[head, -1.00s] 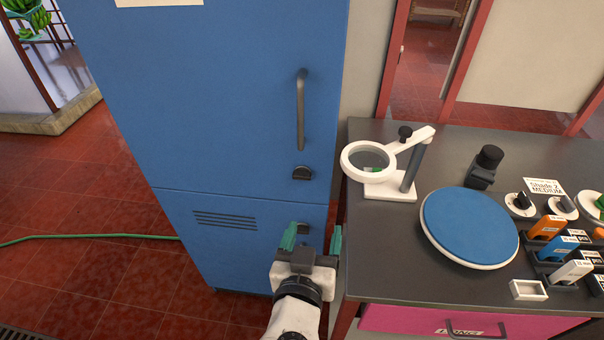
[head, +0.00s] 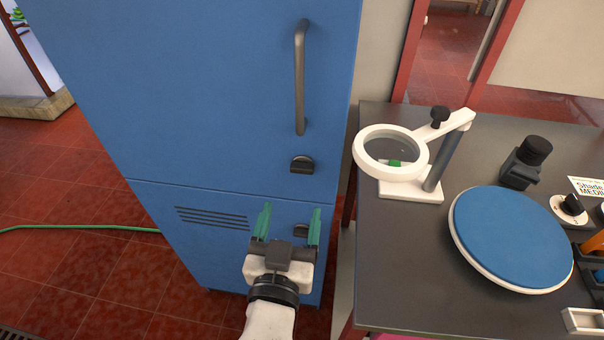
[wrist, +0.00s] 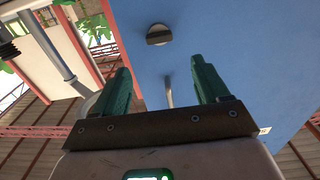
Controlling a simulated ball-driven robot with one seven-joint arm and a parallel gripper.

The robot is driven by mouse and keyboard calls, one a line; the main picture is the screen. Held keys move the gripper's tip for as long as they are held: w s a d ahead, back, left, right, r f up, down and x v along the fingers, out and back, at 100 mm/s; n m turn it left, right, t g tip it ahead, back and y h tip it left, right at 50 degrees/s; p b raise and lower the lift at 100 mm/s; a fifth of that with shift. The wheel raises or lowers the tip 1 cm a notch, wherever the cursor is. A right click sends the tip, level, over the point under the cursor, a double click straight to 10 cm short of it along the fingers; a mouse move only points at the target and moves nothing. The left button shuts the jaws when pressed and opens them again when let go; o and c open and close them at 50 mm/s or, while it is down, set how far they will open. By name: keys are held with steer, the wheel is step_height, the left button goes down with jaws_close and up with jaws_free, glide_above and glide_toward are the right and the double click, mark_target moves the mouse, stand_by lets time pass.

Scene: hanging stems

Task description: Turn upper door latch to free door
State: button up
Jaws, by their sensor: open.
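The tall blue cabinet (head: 230,90) has an upper door with a vertical grey handle (head: 299,80). The dark upper latch (head: 302,164) sits just below that handle, above the seam between doors. In the wrist view, the latch (wrist: 159,34) is a round knob with a dark bar, beyond my fingertips, and the handle (wrist: 168,90) shows between the fingers. My gripper (head: 290,222) is open and empty, with green fingers, below the upper latch in the head view. A second, lower latch (head: 301,231) is partly hidden behind my right finger.
A dark worktable (head: 400,280) stands close to the cabinet's right. It holds a white ring magnifier (head: 392,150), a blue round turntable (head: 512,238) and a black knobbed device (head: 526,162). A green hose (head: 80,228) lies on the open tiled floor at left.

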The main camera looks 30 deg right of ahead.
mark_target(301, 170)
steer(key=p+x, duration=0.2)
steer(key=x, duration=0.8)
steer(key=shift+w+d+p, duration=0.25)
steer(key=shift+w+p, duration=0.05)
steer(key=shift+c, duration=0.2)
steer(key=c, duration=1)
